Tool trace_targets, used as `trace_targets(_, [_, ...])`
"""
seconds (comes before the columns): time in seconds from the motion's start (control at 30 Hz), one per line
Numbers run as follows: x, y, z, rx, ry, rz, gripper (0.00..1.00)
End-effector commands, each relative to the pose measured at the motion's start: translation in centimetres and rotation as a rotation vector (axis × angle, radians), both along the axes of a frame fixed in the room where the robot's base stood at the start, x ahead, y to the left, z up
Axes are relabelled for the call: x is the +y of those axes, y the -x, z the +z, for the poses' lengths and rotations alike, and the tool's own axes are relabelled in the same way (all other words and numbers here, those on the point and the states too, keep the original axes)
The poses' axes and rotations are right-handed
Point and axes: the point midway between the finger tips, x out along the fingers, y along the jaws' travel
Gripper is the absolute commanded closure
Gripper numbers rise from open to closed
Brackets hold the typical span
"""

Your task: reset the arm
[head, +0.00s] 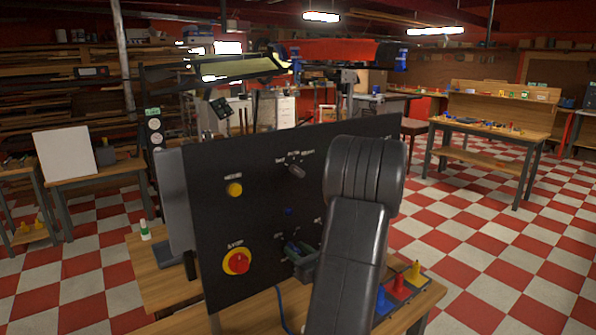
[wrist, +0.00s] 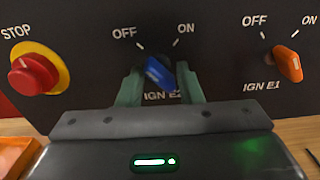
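My gripper's two green fingers (wrist: 160,88) stand on either side of the blue IGN E2 knob (wrist: 158,72) in the wrist view. They look apart, with narrow gaps beside the knob; whether either finger touches it I cannot tell. The blue knob is tilted, its upper end leaning left toward OFF. In the head view my gripper (head: 298,258) is low at the black panel (head: 225,205), small and partly hidden by my dark arm. The arm reaches across the panel's right part.
The red STOP button (wrist: 33,74) on its yellow ring is left of my fingers. The orange IGN E1 knob (wrist: 287,64) is close on the right. Blue, red and yellow pieces (head: 398,287) stand on the bench right of my arm. The checkered floor at right is open.

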Motion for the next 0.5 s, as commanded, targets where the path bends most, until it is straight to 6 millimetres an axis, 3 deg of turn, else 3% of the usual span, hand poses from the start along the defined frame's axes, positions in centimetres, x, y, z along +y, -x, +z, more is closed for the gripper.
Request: trace_targets(0.5, [-5.8, 7.8, -0.1, -0.004, 0.004, -0.004, 0.67])
